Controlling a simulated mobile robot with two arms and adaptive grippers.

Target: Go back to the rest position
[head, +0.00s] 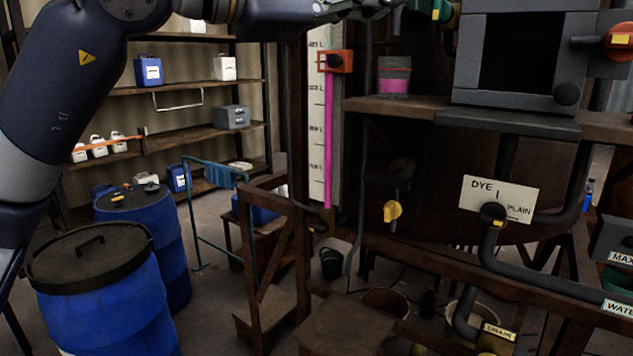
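My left arm comes in from the left and runs along the top edge of the head view. Its gripper (372,8) is at the top, partly cut off by the frame, beside a green handle (432,10) with a yellow tag. I cannot tell whether it touches the handle or whether its fingers are open or shut. My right gripper is not in view. A tall gauge with a pink column (329,140) and an orange marker (335,61) stands below my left gripper.
Blue drums (105,310) stand at the lower left. Wooden steps (262,312) and a teal rail (188,215) are in the middle. A pink-banded pot (394,78) and a grey box (520,55) sit on the ledge. A DYE/PLAIN sign (515,190) and pipes are at right.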

